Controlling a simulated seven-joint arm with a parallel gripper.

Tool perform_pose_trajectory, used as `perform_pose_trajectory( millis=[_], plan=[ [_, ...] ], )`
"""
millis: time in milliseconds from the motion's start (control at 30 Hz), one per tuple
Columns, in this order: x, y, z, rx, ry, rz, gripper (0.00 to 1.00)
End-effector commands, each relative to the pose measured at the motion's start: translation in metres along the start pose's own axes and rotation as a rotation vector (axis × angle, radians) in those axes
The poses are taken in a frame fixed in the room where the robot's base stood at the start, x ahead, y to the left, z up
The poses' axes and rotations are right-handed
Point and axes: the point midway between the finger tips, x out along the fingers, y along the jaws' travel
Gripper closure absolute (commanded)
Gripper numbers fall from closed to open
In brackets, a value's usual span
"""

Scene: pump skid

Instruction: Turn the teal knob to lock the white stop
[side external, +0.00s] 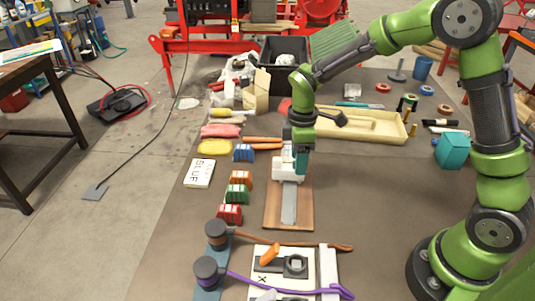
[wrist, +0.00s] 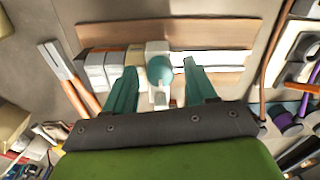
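The teal knob (wrist: 159,69) is a round cap on the white stop (wrist: 157,47), seen in the wrist view. The stop sits across a pale rail (wrist: 220,61) on a wooden board (wrist: 205,30). My gripper (wrist: 162,74) is open, one teal finger on each side of the knob, with gaps showing. I cannot tell how far the fingertips are from the knob in depth. In the side view, my gripper (side external: 302,160) hangs by the white blocks on the grey rail (side external: 289,203) and board (side external: 270,215). There the knob is hidden.
White blocks (wrist: 95,70) stand along the rail left of the stop. In the side view, blue, orange, green and red pieces (side external: 237,194) line the board's left. Brown- and purple-handled tools (side external: 290,242) lie in front. A beige tray (side external: 365,126) lies behind.

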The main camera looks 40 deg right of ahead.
Motion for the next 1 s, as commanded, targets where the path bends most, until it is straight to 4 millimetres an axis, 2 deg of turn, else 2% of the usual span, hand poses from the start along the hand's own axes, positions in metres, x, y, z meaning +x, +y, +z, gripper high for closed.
perform_pose_trajectory(
  millis=[33, 333, 667, 1000],
  plan=[
    [-0.0001, 0.0001, 0.0, 0.0, 0.0, 0.0, 0.52],
    [-0.0004, 0.0002, 0.0, 0.0, 0.0, 0.0, 0.98],
    [-0.0006, 0.0002, 0.0001, 0.046, 0.001, 0.001, 0.99],
    [-0.0007, 0.0003, 0.0006, 0.281, 0.008, 0.001, 1.0]
  ],
)
